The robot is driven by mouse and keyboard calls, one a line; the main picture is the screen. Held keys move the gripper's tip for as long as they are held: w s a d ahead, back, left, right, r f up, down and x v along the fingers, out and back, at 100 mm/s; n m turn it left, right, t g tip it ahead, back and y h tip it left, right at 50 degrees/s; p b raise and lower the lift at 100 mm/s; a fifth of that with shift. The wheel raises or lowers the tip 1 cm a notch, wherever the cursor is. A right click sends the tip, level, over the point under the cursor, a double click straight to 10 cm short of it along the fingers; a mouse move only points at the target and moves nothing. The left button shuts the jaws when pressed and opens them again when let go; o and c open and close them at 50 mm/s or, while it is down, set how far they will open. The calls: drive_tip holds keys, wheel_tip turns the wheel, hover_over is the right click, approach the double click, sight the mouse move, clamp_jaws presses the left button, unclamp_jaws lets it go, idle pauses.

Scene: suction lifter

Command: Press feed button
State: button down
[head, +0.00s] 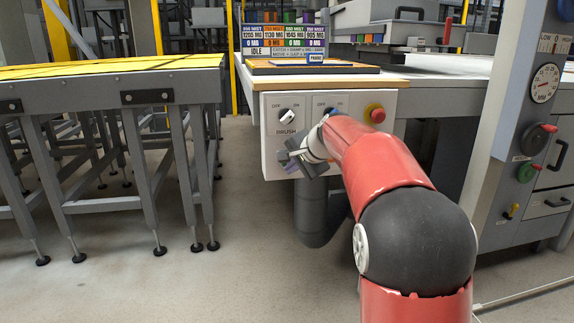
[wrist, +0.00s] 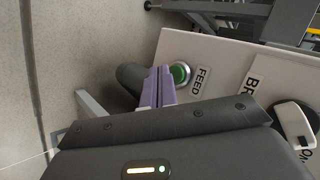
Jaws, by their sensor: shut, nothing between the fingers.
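The green feed button (wrist: 181,73) sits in a silver ring on the pale control panel (wrist: 215,50) in the wrist view, beside the label FEED (wrist: 201,78). My gripper (wrist: 158,72) is shut and empty. Its purple fingertips show just left of the button and overlap the edge of its ring in the picture; I cannot tell whether they touch it. In the head view my gripper (head: 290,167) is at the lower left of the panel (head: 273,105), and the feed button is hidden behind it.
A display board (head: 284,42) stands above. A slatted table (head: 110,75) is at left, with a floor gap between.

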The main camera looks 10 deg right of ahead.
drive_tip(key=shift+w, duration=0.1)
idle(0.3)
drive_tip(key=shift+w+p, duration=0.3)
drive_tip(key=shift+p, duration=0.1)
